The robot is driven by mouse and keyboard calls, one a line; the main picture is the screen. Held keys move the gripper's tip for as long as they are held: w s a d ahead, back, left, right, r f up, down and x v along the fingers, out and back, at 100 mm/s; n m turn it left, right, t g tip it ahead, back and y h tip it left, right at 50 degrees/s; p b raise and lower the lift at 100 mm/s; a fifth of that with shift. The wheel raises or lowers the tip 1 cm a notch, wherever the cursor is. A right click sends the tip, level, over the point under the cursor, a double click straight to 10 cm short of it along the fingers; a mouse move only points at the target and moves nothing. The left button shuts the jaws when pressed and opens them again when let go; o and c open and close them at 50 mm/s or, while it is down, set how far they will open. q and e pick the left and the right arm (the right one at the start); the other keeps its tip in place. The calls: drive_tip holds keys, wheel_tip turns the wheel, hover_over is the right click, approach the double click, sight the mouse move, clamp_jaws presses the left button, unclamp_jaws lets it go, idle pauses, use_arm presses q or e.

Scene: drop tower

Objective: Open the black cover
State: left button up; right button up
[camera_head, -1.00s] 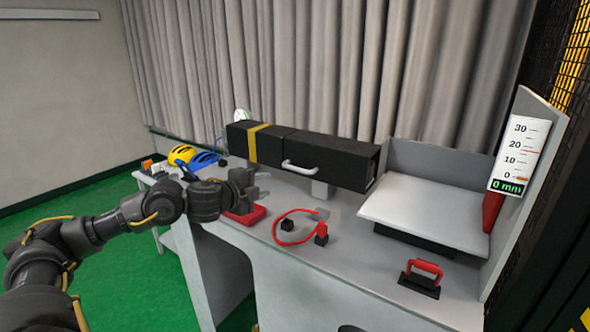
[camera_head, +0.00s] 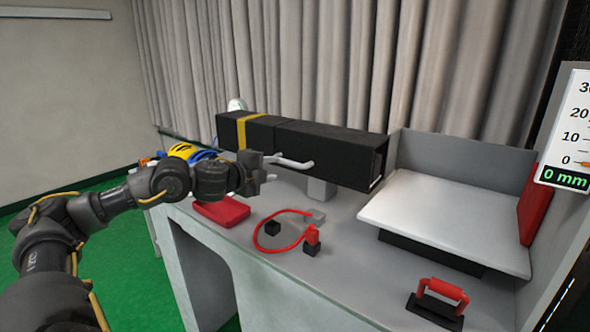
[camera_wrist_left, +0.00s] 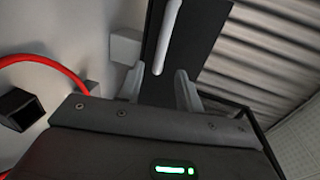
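The black cover (camera_head: 340,156) is a long black box section with a yellow band near its left end, lying across the back of the bench. A light grey handle (camera_head: 296,164) sits on its front face. My left gripper (camera_head: 268,172) is just left of the handle in the head view. In the left wrist view its two fingers (camera_wrist_left: 164,85) are apart, with the white handle bar (camera_wrist_left: 168,35) ahead between their lines. The fingers do not appear closed on it. The cover is closed along the top. My right gripper is in no view.
A red loop cable (camera_head: 258,236) with black blocks lies on the bench, and a red pad (camera_head: 221,211) lies below my left gripper. A white plate (camera_head: 445,222) stands at the right, with a red-handled block (camera_head: 440,300) in front. Yellow and blue helmets (camera_head: 186,151) are behind my arm.

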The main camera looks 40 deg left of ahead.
sight(288, 163)
use_arm(q)
drive_tip(key=p+x, duration=0.1)
drive_tip(key=x, duration=0.2)
drive_tip(key=p+x, duration=0.2)
drive_tip(key=x, duration=0.1)
drive_tip(key=p+x, duration=0.1)
drive_tip(key=x, duration=0.2)
drive_tip(key=shift+a+r, duration=0.25)
drive_tip(key=shift+a, duration=0.1)
drive_tip(key=shift+w+f, duration=0.25)
drive_tip(key=shift+w, duration=0.2)
clamp_jaws()
